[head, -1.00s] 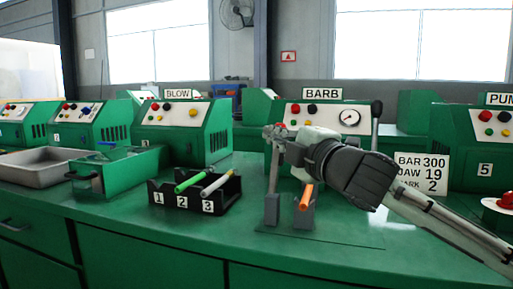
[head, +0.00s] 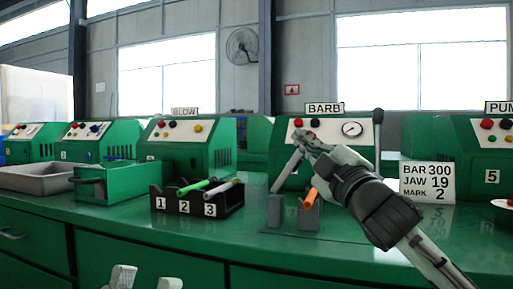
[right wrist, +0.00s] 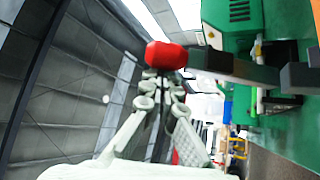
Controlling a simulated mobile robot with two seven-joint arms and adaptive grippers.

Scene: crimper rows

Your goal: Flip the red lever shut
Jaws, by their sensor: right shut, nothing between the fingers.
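The red lever's grey bar (head: 285,172) rises from the grey blocks in front of the BARB machine and leans right at its top. Its red knob (right wrist: 166,55) shows in the right wrist view, with the dark bar running right from it; in the head view the gripper hides the knob. My right gripper (head: 301,137) is at the bar's top. Its fingers (right wrist: 160,88) are shut and empty, right at the knob; I cannot tell whether they touch it. My left gripper (head: 145,277) is open and empty at the bottom edge, with its fingertips apart.
An orange tube (head: 310,198) sits in the right grey block (head: 307,217). A black rack (head: 190,206) numbered 1 to 3 holds a green and a grey marker. A black-knobbed handle (head: 378,117) and a sign (head: 427,182) stand to the right. The bench front is clear.

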